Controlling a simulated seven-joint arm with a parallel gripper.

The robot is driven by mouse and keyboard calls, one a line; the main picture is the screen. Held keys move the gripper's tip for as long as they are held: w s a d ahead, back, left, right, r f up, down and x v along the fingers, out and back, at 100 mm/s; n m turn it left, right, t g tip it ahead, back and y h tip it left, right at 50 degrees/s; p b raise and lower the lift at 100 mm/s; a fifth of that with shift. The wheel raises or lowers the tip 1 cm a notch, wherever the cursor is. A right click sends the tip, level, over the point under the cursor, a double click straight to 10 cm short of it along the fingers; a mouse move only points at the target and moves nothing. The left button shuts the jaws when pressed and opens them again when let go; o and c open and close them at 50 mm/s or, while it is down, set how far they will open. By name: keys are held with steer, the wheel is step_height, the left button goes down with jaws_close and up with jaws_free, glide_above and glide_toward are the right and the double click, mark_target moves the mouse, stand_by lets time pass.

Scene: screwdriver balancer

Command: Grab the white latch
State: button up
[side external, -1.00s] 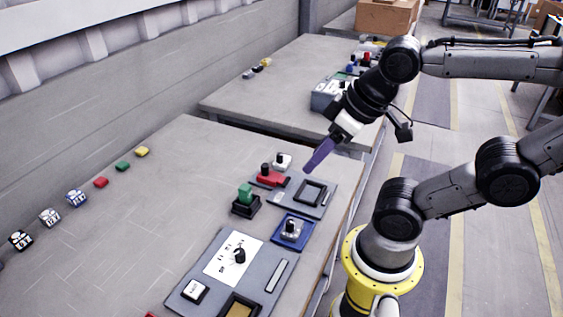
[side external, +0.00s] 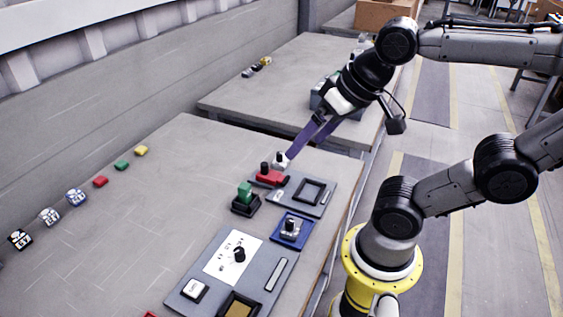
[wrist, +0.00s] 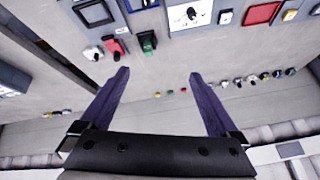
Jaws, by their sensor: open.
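The white latch (side external: 281,160), a small white block with a dark knob, sits at the far end of the panel group on the table, beside a red latch (side external: 270,177). In the wrist view the white latch (wrist: 93,53) lies left of the left fingertip, next to the red latch (wrist: 114,47). My gripper (side external: 303,148) has long purple fingers spread apart with nothing between them. In the side view one fingertip overlaps the right edge of the white latch; I cannot tell if they touch. In the wrist view the gripper (wrist: 160,73) is centred well right of it.
A green block on a black base (side external: 245,199) stands near the red latch. A grey panel with a square frame (side external: 318,205) and a blue-framed switch (side external: 292,231) lie to the right. Several small blocks and cubes line the table's left side; the table between is clear.

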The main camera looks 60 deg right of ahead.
steer(key=w+d+r+m, duration=0.3)
steer(key=w+m, duration=0.3)
steer(key=w, duration=0.1)
steer(key=m+g, duration=0.6)
steer(key=m, duration=0.5)
glide_above(280, 153)
step_height(280, 153, down, 17)
step_height(280, 153, down, 8)
steer(key=shift+w+a+r, duration=0.1)
steer(key=shift+a, duration=0.05)
steer(key=shift+f, duration=2.7)
